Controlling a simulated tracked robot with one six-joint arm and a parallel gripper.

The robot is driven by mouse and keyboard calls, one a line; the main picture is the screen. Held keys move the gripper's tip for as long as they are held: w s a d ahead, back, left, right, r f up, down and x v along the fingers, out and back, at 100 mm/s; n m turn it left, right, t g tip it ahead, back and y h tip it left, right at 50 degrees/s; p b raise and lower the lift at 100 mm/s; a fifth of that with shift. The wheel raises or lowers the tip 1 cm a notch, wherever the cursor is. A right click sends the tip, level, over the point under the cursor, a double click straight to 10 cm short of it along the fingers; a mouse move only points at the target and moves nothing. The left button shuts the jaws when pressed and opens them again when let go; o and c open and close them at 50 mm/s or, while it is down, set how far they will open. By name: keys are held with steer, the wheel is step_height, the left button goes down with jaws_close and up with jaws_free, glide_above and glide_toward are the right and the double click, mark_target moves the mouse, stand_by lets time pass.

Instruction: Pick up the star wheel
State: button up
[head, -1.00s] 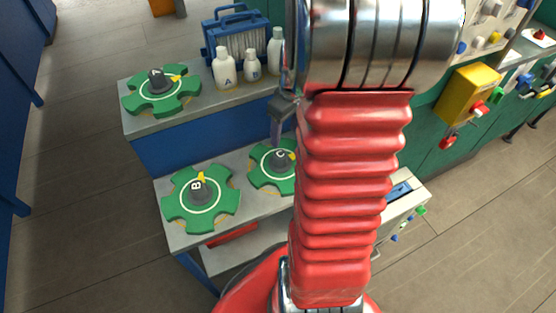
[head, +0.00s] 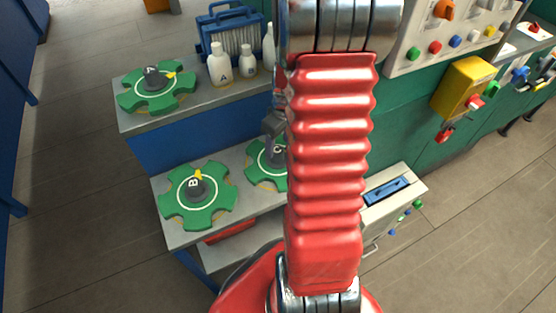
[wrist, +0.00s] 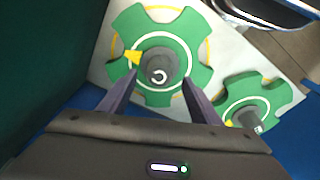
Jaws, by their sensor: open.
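Three green star wheels with grey hubs and yellow pointers are in the head view. Wheel A (head: 157,91) lies on the upper shelf, and wheel B (head: 199,196) on the lower shelf. Wheel C (head: 262,165) lies right of B, partly hidden by my arm. In the wrist view, wheel C (wrist: 134,30) is straight ahead, its hub upright in line with the gap between my fingers. Wheel B (wrist: 266,92) is at the lower right there. My gripper (wrist: 160,78) is open and empty at wheel C; its exact height above it is unclear.
White bottles (head: 219,65) and a blue rack (head: 233,32) stand at the back of the upper shelf. A yellow box (head: 463,86) and a button panel (head: 450,40) are on the right. A grey unit with a blue handle (head: 388,191) stands right of my arm.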

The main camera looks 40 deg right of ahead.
mark_target(277, 150)
steer(key=shift+f, duration=0.2)
steer(key=shift+w+f, duration=0.2)
steer(key=shift+f, duration=1.05)
steer(key=shift+w+f, duration=0.2)
steer(key=shift+f, duration=1.05)
steer(key=shift+r, duration=0.1)
steer(key=c, duration=1.4)
